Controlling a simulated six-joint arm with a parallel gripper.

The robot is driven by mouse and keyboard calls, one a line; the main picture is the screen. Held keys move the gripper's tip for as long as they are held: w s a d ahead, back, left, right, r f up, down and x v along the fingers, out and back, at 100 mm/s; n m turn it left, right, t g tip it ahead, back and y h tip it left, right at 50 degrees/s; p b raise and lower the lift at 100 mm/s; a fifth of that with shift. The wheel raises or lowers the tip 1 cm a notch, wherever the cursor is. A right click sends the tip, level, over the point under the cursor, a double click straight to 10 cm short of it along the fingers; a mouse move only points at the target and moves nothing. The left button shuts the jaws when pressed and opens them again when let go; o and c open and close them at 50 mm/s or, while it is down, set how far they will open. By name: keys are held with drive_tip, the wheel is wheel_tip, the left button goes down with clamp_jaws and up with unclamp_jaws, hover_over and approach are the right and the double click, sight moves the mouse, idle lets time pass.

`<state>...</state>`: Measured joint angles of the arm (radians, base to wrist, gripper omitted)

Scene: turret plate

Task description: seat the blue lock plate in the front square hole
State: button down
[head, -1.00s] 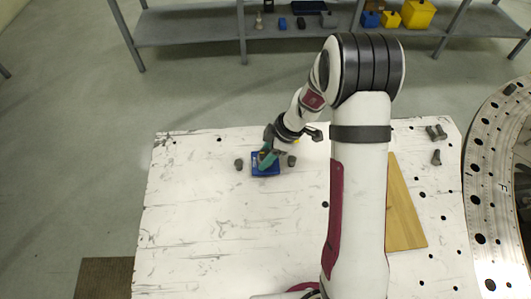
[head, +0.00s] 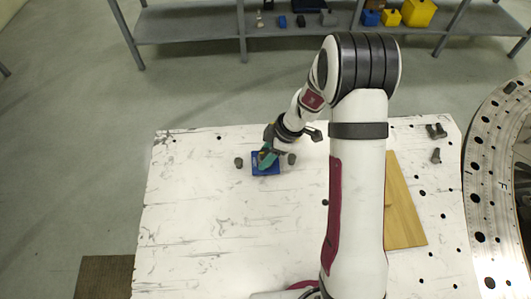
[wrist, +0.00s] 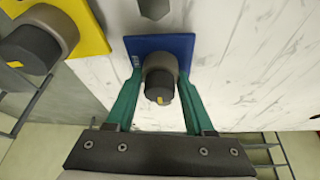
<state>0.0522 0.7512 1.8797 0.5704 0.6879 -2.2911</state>
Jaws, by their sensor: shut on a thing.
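The blue lock plate (head: 266,168) is on the white table, left of my arm in the head view. In the wrist view the blue lock plate (wrist: 184,47) is a flat blue square with a dark grey round knob (wrist: 160,78) standing on it. My gripper (wrist: 159,82) has its green fingers on either side of the knob and is shut on it. In the head view my gripper (head: 268,157) is over the plate and partly hides it. I cannot tell whether the plate touches the table. The front square hole cannot be made out.
A yellow plate with a grey knob (wrist: 38,47) is beside the blue plate in the wrist view. Dark pegs (head: 239,162) are near the blue plate. A wooden board (head: 402,205) lies right of my arm. A large metal ring (head: 483,190) is at the right edge. The table's left part is clear.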

drive_tip(key=shift+f, duration=0.35)
idle(0.4)
unclamp_jaws()
idle(0.4)
drive_tip(key=shift+r, duration=3.5)
